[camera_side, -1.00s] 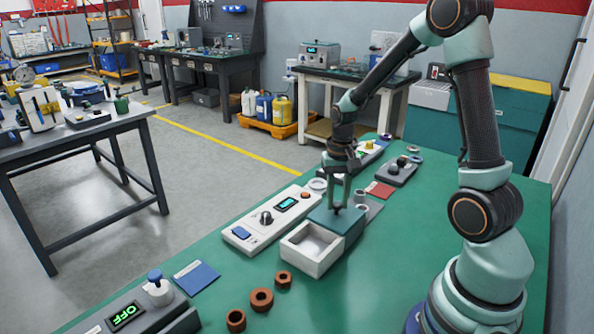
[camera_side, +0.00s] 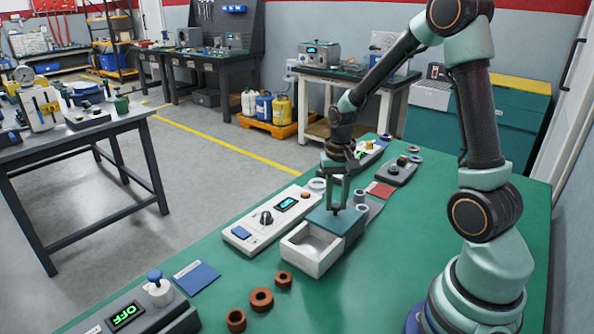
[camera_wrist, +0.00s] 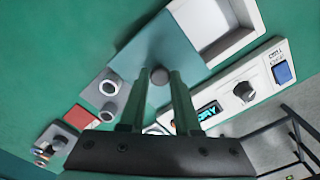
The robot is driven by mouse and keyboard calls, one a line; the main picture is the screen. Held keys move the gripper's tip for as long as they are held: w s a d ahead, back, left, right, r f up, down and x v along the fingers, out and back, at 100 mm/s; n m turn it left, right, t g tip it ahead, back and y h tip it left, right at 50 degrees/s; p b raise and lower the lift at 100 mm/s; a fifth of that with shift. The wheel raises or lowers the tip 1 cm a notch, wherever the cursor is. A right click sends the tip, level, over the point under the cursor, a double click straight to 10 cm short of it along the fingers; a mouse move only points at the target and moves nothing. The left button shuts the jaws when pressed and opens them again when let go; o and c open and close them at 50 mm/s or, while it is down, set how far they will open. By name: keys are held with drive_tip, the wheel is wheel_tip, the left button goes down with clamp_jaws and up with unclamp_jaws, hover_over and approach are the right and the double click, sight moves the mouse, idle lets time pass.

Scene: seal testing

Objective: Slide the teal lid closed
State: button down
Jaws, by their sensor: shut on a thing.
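A white box (camera_side: 313,261) stands on the green bench with its near part uncovered, showing an empty interior. The teal lid (camera_side: 349,219) covers its far part; it also shows in the wrist view (camera_wrist: 188,47). A dark round knob (camera_wrist: 159,75) stands on the lid. My gripper (camera_side: 338,205) points down at the lid, with its fingertips around the knob. In the wrist view my gripper (camera_wrist: 166,78) has a finger on each side of the knob. Exact finger contact is hard to see.
A white control panel (camera_side: 262,231) with a knob and display lies close to the left of the box. Brown rings (camera_side: 262,299) and a blue card (camera_side: 197,277) lie in front. Grey rings, a red card (camera_side: 380,190) and small devices lie behind. Bench space right of the box is clear.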

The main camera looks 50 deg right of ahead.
drive_tip(key=a, duration=0.9)
drive_tip(key=shift+a+r, duration=0.1)
drive_tip(key=shift+a, duration=0.25)
drive_tip(key=c, duration=0.6)
unclamp_jaws()
wheel_tip(320, 180, up, 12)
drive_tip(key=shift+r, duration=0.1)
drive_tip(key=s+a+r+n+t, duration=0.4)
drive_tip(key=s+n+t, duration=0.1)
drive_tip(key=n, duration=0.4)
drive_tip(key=shift+s+r+t, duration=0.2)
drive_tip(key=shift+s+t, duration=0.05)
drive_tip(key=shift+t, duration=0.05)
